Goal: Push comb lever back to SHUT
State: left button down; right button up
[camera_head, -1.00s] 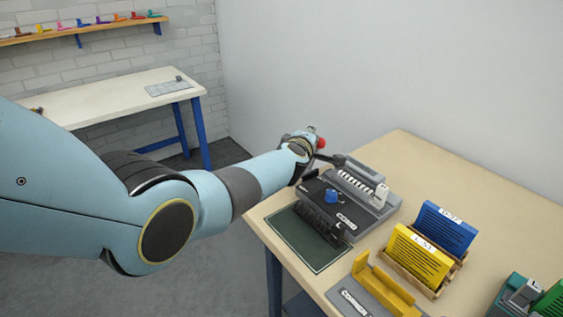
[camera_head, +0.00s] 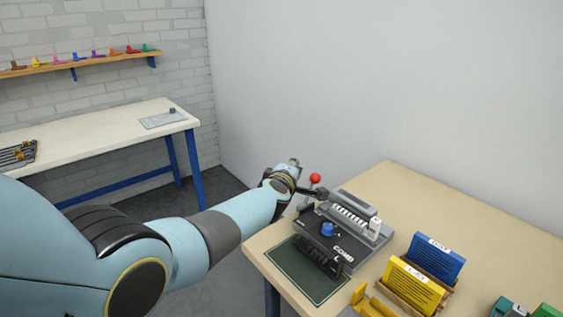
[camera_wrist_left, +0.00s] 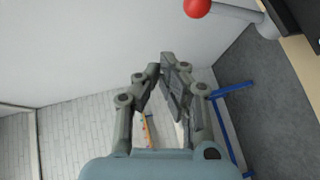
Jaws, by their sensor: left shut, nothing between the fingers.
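The grey and black comb machine (camera_head: 352,252) sits at the far left part of the wooden table in the head view, with a blue knob (camera_head: 327,230) on top. Its lever ends in a red ball (camera_head: 315,178) that stands up at the machine's back left. In the left wrist view the red ball (camera_wrist_left: 197,8) is at the top edge, with its grey rod (camera_wrist_left: 236,14) running right. My left gripper (camera_wrist_left: 163,66) is shut and empty, close to the lever but apart from the ball in the wrist view. Contact with the rod cannot be told. My right gripper is not seen.
A dark green mat (camera_head: 308,278) lies at the table's left edge. Blue (camera_head: 436,257) and yellow (camera_head: 409,284) booklets stand in a wooden rack right of the machine. A white bench (camera_head: 100,138) and a shelf (camera_head: 80,62) stand at the left. The table's back right is clear.

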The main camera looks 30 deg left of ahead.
pick_arm(q)
jog(key=s+d+r+p, duration=0.2)
jog(key=s+r+p, duration=0.1)
jog(key=s, duration=0.3)
jog(key=shift+d+r+p, duration=0.3)
jog(key=shift+r, duration=0.1)
jog(key=shift+s, duration=0.15)
